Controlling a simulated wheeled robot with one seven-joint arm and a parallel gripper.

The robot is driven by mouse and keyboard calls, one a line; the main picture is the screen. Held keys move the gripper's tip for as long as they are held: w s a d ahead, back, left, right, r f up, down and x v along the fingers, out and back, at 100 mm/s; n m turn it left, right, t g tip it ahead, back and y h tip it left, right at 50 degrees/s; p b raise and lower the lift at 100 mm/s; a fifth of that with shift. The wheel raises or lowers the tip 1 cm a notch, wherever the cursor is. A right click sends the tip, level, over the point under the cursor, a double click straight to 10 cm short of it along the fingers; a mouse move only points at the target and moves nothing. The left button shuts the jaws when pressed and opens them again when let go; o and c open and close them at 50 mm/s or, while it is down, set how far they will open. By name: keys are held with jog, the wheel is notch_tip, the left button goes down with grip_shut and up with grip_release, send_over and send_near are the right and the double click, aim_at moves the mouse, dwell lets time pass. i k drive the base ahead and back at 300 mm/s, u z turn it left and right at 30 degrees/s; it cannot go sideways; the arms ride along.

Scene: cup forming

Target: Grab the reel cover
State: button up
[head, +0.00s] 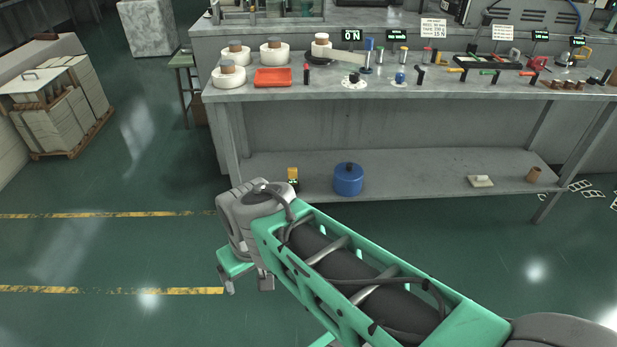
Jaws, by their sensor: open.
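No object is plainly marked as the reel cover. A round blue drum-shaped piece with a knob on top (348,180) sits on the lower shelf and could be it, but I cannot tell for sure. White reels with brown cores (229,78) stand on the left of the bench top. My gripper (247,284) is at the left end of my green arm, low over the floor in front of the bench. Its two fingers are apart and nothing shows between them. It is well short of the shelf, left of and nearer than the blue piece.
The lower shelf (420,170) also holds a small yellow-and-black item (293,178), a white block (480,181) and a brown cup (534,174). A loaded pallet (70,140) stands left. Floor between is clear.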

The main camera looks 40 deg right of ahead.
aim_at(348, 179)
jog(key=z, duration=2.5)
jog(key=i, duration=1.75)
jog(key=u, duration=4.05)
